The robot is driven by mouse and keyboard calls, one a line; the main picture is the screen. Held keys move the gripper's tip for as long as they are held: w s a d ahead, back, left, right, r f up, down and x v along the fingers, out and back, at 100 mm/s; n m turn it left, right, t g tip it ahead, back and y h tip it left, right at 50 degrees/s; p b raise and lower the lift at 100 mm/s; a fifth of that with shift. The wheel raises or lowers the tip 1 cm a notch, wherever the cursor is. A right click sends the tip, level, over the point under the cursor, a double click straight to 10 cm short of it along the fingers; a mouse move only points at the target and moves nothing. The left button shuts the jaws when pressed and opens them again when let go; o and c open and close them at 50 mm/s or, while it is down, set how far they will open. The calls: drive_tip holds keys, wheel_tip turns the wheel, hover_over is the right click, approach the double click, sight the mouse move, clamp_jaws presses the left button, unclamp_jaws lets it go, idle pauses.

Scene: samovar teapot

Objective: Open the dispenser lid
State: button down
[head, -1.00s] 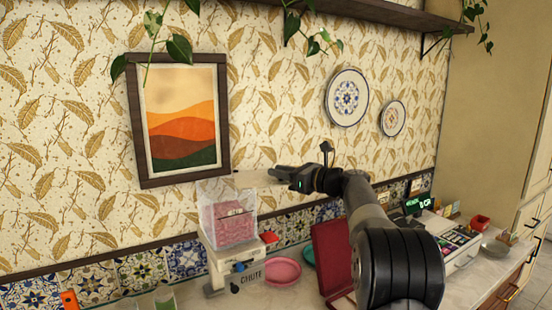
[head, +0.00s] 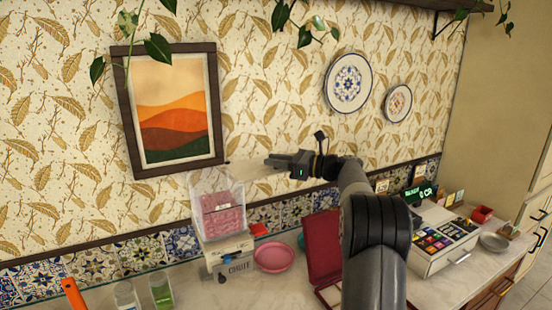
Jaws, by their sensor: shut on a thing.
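The dispenser (head: 220,205) is a clear box of pink contents on a pale base marked "CHUTE", standing on the counter against the tiled wall. My gripper (head: 272,162) is above and to the right of the box's top, pointing left. It is shut on a thin, see-through pale plate (head: 248,166), which seems to be the dispenser lid. The plate reaches left from the fingers toward the top of the box. It is too faint to tell whether it still touches the rim. The fingertips are small and partly blend with the plate.
A pink dish (head: 274,258) and a dark red upright panel (head: 322,245) stand right of the dispenser. Bottles (head: 161,292) and an orange item (head: 74,294) are at lower left. A drawer unit (head: 440,245) is at right. A framed picture (head: 172,110) hangs close behind.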

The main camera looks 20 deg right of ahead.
drive_tip(key=c, duration=1.2)
unclamp_jaws()
drive_tip(key=b+v, duration=0.2)
drive_tip(key=v, duration=0.8)
drive_tip(key=shift+s+d, duration=0.3)
drive_tip(key=shift+w+a, duration=0.1)
drive_tip(key=p+x, duration=0.2)
drive_tip(key=x, duration=0.8)
drive_tip(key=shift+w+a, duration=0.2)
drive_tip(key=shift+a, duration=0.05)
drive_tip(key=shift+f, duration=0.1)
drive_tip(key=shift+s, duration=0.1)
